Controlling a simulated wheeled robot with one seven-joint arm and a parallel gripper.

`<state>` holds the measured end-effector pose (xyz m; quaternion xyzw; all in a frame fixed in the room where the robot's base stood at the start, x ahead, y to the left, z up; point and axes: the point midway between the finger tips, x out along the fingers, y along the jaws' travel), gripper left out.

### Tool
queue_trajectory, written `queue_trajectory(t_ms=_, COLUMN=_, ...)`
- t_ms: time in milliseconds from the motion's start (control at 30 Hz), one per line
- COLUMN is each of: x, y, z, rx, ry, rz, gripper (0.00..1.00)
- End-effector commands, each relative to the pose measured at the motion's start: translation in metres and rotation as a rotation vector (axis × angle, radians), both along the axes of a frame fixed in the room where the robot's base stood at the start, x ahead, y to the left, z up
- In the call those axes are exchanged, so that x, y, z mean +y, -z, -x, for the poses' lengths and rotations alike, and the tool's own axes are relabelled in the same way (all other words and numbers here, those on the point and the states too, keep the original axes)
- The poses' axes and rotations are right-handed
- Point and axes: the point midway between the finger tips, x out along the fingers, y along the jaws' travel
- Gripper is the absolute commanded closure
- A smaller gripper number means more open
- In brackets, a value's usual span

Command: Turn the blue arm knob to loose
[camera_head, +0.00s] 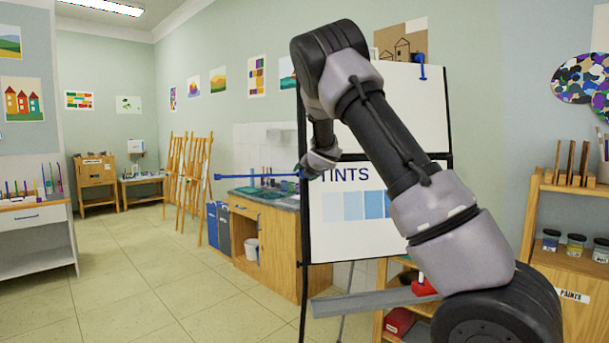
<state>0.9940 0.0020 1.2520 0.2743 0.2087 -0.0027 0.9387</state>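A flip-chart easel with a dark frame and a "TINTS" sheet (335,236) stands in the middle. A thin blue arm (258,176) sticks out level to the left from the easel's left edge, with a short upright piece at its free end. My gripper (302,172) is at the inner end of this blue arm, by the easel's left edge. Its fingers are small and dark here, so I cannot tell whether they are open or touch anything. The knob of the blue arm is not clearly visible; the gripper may cover it.
My arm crosses in front of the easel board. A sink counter (268,199) stands behind. A paint shelf (570,262) is at right. Open floor (140,290) lies left.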

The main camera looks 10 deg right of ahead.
Motion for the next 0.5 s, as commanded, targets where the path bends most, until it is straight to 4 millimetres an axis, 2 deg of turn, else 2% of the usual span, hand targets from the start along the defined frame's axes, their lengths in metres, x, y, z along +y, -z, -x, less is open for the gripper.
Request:
queue_trajectory(t_ms=167, x=0.000, y=-0.002, z=0.002, rx=-0.001, ry=-0.001, rz=-0.002, gripper=0.28)
queue_trajectory(t_ms=267, x=0.000, y=-0.006, z=0.011, rx=-0.002, ry=-0.002, rz=-0.001, gripper=0.28)
queue_trajectory(t_ms=500, x=-0.005, y=-0.024, z=0.055, rx=-0.001, ry=-0.002, rz=-0.004, gripper=0.28)
